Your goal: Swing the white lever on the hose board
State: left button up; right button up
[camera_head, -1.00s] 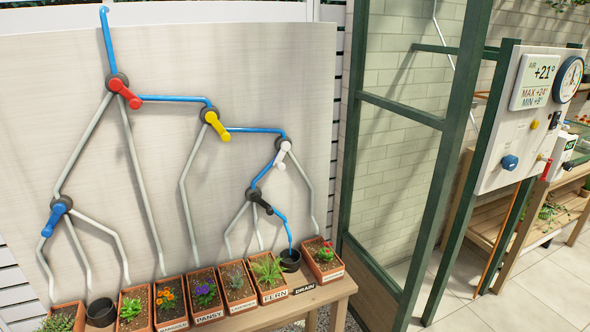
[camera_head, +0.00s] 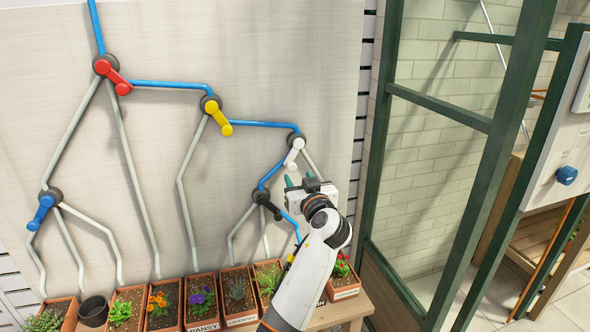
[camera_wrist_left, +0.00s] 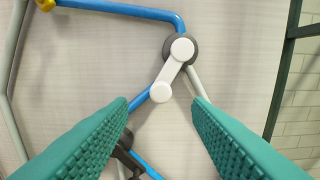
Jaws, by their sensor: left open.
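The white lever (camera_head: 294,152) is on a dark round hub on the hose board (camera_head: 150,130). It points down and to the left from its hub. In the left wrist view the white lever (camera_wrist_left: 171,70) lies ahead, between and beyond the two green fingers. My left gripper (camera_head: 298,181) is open and empty, just below the white lever in the head view, apart from it as far as I can tell. Its fingers (camera_wrist_left: 160,118) show wide apart in the wrist view. My right gripper is not in view.
A red lever (camera_head: 113,75), yellow lever (camera_head: 217,117), blue lever (camera_head: 42,211) and black lever (camera_head: 267,206) sit on the same board. Potted plants (camera_head: 200,299) line the bench below. A green frame (camera_head: 383,130) stands right.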

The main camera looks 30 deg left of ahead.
aim_at(292, 169)
pick_arm(q)
jog(key=x, duration=0.5)
jog(key=shift+w+p, duration=0.1)
jog(key=shift+p, duration=0.2)
grip_shut()
